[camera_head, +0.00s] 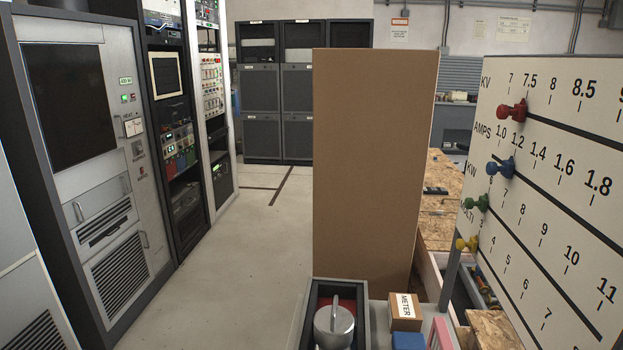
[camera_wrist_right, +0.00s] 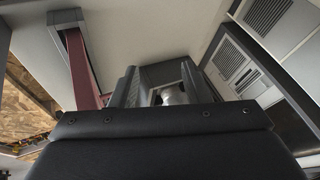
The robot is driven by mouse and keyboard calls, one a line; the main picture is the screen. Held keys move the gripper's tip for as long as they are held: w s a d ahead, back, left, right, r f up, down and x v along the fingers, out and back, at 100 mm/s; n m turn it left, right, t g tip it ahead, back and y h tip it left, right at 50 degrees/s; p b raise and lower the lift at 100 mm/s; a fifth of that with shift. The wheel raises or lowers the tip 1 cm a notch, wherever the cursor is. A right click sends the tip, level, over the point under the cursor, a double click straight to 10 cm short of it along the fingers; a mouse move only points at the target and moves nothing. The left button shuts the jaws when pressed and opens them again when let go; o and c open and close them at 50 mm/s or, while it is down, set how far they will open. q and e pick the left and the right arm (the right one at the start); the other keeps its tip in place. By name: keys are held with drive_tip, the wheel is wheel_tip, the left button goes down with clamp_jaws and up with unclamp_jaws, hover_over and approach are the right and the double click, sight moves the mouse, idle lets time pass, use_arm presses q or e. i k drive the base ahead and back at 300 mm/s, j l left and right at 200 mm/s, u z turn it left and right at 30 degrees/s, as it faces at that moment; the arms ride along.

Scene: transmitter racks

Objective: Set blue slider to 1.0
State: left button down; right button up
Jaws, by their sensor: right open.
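The blue slider knob (camera_head: 501,168) sticks out from the AMPS row of a white scale panel (camera_head: 560,165) at the right of the head view. It stands near the left end of its dark slot. Its base looks close to the 1.2 mark, right of 1.0, but the slanted view makes the exact reading uncertain. My right gripper (camera_wrist_right: 160,83) shows only in the right wrist view, open, with no slider between its fingers. Neither the panel nor the blue knob is recognisable in that view. My left gripper is not in view.
Red (camera_head: 514,111), green (camera_head: 477,203) and yellow (camera_head: 467,243) knobs sit on neighbouring rows, close to the blue one. A tall brown board (camera_head: 372,165) stands left of the panel. A METER box (camera_head: 405,312) is below. Equipment racks (camera_head: 85,170) line the left; floor between is clear.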

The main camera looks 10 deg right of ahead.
sight(507, 169)
drive_tip(key=z, duration=1.55)
